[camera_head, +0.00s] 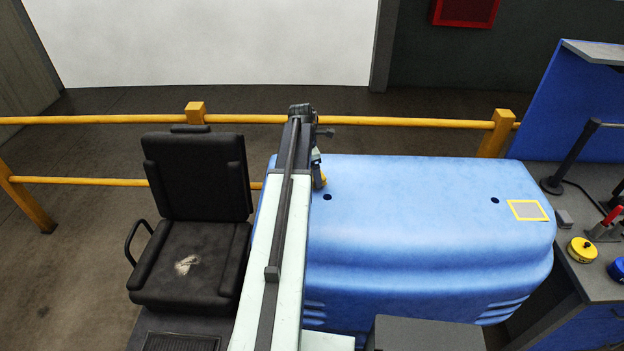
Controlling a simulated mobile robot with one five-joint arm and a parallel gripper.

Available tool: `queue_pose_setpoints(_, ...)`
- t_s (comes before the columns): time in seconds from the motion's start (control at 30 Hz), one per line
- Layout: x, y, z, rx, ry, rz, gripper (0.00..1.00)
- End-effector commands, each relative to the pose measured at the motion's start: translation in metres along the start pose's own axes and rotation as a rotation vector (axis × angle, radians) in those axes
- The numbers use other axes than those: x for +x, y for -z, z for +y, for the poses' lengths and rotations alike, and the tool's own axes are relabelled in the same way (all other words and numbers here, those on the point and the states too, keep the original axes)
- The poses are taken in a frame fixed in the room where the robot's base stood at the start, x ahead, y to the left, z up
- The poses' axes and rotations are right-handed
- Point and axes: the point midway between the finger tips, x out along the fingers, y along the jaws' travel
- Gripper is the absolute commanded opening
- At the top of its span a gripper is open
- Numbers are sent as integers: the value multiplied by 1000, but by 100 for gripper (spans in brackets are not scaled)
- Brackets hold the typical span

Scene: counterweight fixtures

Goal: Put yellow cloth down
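My gripper (317,170) is at the far end of my arm, by the left part of the blue cover (420,240). It is seen edge-on and partly hidden by the arm. A small yellow piece (323,181), which looks like the yellow cloth, shows at its lower end. The gripper appears shut on it, though the fingers are hard to make out. Most of the cloth is hidden. Whether it touches the cover cannot be told. A yellow-outlined grey square (528,210) lies on the cover's right end, well away from the gripper.
A black seat (195,220) stands left of my arm. A yellow rail (400,121) runs behind. At right, a grey bench (600,270) carries a yellow round weight (582,250), a blue one (618,268) and a red-handled clamp (606,225). The cover's top is mostly clear.

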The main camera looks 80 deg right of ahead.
Motion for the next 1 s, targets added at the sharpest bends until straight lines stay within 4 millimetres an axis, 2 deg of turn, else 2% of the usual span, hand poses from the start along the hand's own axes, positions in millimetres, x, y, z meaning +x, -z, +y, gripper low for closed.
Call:
queue_pose_setpoints(0.03,19,3,0,0,0,0,52)
queue_pose_setpoints(0.07,21,4,0,0,0,0,52)
queue_pose_setpoints(0.27,16,3,0,-1,0,0,52)
queue_pose_setpoints(0.43,21,4,0,-1,0,0,52)
queue_pose_setpoints(0.47,20,4,0,-1,0,0,88)
queue_pose_setpoints(0.5,19,4,0,-1,0,0,99)
queue_pose_setpoints(0.8,17,4,0,-2,0,0,100)
queue_pose_setpoints(1.0,-5,3,0,-2,0,0,100)
